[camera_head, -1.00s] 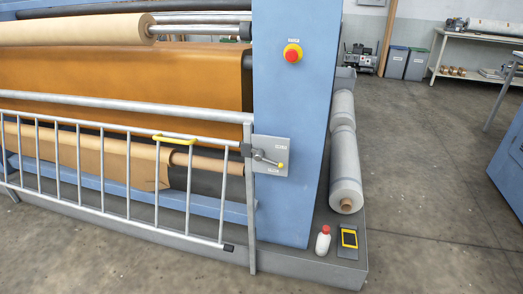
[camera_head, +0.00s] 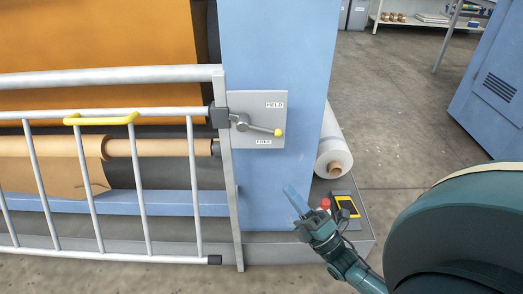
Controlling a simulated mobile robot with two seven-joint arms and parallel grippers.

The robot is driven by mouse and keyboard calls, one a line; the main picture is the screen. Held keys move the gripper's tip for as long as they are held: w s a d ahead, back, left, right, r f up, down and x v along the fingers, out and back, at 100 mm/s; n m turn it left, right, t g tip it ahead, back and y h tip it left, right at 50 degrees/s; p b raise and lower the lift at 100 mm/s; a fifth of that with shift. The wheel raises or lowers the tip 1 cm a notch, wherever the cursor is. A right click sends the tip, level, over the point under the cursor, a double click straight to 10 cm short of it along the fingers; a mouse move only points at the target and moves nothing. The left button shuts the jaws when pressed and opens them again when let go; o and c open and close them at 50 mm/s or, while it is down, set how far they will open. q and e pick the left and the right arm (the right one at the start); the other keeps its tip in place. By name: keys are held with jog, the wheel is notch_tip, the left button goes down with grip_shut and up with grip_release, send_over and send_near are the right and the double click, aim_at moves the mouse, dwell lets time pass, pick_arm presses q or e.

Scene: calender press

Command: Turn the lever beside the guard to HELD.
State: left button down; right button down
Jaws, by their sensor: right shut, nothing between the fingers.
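The lever (camera_head: 258,128) sits on a grey plate (camera_head: 270,100) on the blue post, just right of the guard's end. The guard (camera_head: 145,189) is a grey barred gate with a yellow handle (camera_head: 100,120). My right gripper (camera_head: 291,193) is shut and empty, below and right of the lever, apart from it. My left gripper is out of view.
A wrapped roll (camera_head: 333,155) lies right of the blue post (camera_head: 290,50). The space before the lever plate is clear.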

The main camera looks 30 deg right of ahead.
send_near(262, 131)
jog(key=w+a+r, duration=0.1)
jog(key=w+a, duration=0.1)
jog(key=a, duration=0.1)
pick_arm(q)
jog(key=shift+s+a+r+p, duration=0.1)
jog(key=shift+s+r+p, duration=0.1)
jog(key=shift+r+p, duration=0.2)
pick_arm(e)
jog(key=shift+w+d+r, duration=0.45)
jog(key=shift+w+r, duration=0.05)
jog(key=shift+w, duration=0.25)
jog(key=shift+w+d+r, duration=0.4)
jog(key=shift+w+r, duration=0.05)
jog(key=shift+w, duration=0.3)
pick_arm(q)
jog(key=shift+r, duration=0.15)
pick_arm(e)
jog(key=shift+r, duration=0.1)
